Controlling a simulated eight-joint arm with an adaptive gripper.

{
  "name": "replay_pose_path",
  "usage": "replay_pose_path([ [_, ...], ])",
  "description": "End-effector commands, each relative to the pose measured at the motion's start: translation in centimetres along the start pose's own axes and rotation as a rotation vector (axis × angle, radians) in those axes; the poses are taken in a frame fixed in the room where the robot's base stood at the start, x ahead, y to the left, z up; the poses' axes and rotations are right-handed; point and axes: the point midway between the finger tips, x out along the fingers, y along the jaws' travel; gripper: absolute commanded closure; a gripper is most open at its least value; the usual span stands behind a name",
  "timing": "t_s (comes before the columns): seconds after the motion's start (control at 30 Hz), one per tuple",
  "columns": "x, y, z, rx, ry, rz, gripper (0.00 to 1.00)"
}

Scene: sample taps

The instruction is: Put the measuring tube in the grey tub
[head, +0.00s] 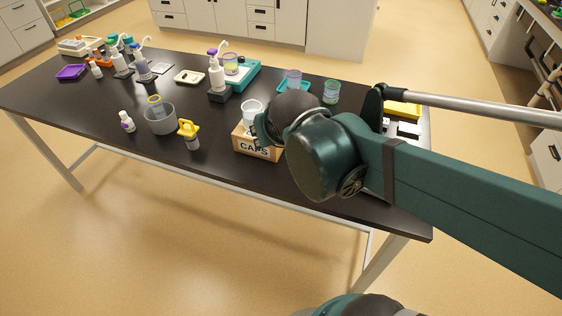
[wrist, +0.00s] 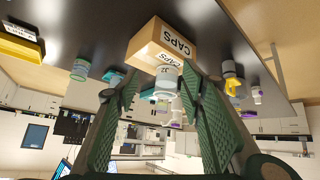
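The grey tub (head: 160,125) stands on the left half of the dark table. A clear tube with a yellow rim (head: 155,102), which looks like the measuring tube, stands upright in it, its lower part hidden by the tub wall. My gripper is hidden behind my arm in the head view. In the wrist view my gripper (wrist: 165,108) has its fingers wide apart, pointing towards the wooden CAPS box (wrist: 150,45). A pale cup (wrist: 166,84) shows between the fingers at that box; I see no finger touching it. The tub is well to the left of my arm in the head view.
The CAPS box (head: 257,148) stands at the table's front edge. A yellow-topped grey jar (head: 190,135) and a small white bottle (head: 126,121) flank the tub. Pump bottles (head: 216,72) and other cups (head: 331,91) stand further back. The front left table top is clear.

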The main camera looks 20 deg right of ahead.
Motion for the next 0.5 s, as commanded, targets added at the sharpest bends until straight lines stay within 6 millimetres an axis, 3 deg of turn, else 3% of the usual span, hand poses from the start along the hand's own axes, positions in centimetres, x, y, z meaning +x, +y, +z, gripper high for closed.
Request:
replay_pose_path([
  [0.3,-3.6,-0.2,5.5,-0.022,-0.078,-0.087,0.61],
  [0.5,-5.0,-0.7,7.5,-0.035,-0.101,-0.130,0.61],
])
